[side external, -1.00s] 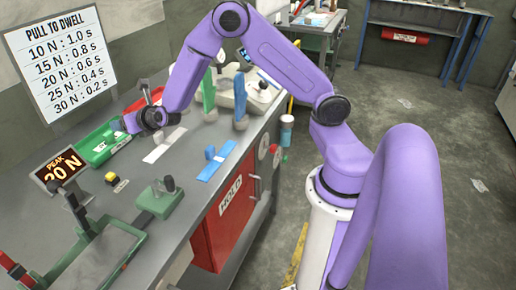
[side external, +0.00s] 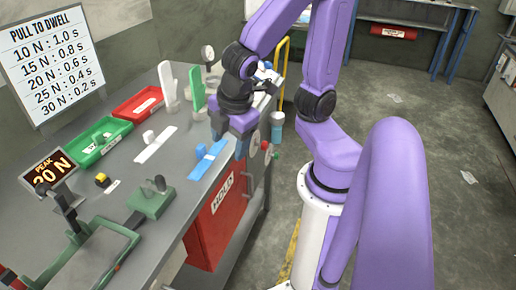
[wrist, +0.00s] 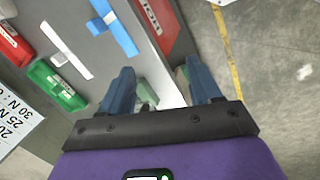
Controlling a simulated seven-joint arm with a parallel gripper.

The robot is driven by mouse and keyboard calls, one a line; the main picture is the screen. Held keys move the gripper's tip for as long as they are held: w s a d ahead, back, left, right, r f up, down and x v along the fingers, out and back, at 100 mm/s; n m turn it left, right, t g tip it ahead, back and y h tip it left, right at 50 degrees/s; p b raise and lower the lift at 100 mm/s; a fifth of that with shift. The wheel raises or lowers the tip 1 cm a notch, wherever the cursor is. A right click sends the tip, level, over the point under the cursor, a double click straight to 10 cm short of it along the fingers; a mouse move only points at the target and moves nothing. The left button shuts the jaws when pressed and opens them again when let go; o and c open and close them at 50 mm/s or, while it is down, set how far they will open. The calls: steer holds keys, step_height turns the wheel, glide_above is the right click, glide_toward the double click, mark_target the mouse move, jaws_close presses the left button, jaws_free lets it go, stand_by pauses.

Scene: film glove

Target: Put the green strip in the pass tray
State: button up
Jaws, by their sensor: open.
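My gripper (side external: 229,143) is open above the bench's front edge, just beyond the blue strip. In the wrist view its two blue fingers (wrist: 159,68) stand apart with nothing between them. The green tray (side external: 80,162) lies on the bench's far side, well away from my gripper, and shows in the wrist view (wrist: 42,77). No green strip shows on the open bench. A tall green upright piece (side external: 197,88) stands behind my gripper; I cannot tell what it is.
A white strip (side external: 150,150) and a blue strip (side external: 203,167), each with a raised tab, lie on the bench. A red tray (side external: 130,107) adjoins the green one. A white upright piece (side external: 168,82), a green clamp fixture (side external: 150,200) and a red HOLD bin (side external: 215,225) are nearby.

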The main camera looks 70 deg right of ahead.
steer(key=s+m+g+y, duration=0.1)
steer(key=s+g, duration=0.1)
steer(key=s, duration=0.5)
steer(key=shift+a+m+y, duration=0.3)
steer(key=shift+a, duration=0.1)
stand_by(1.3)
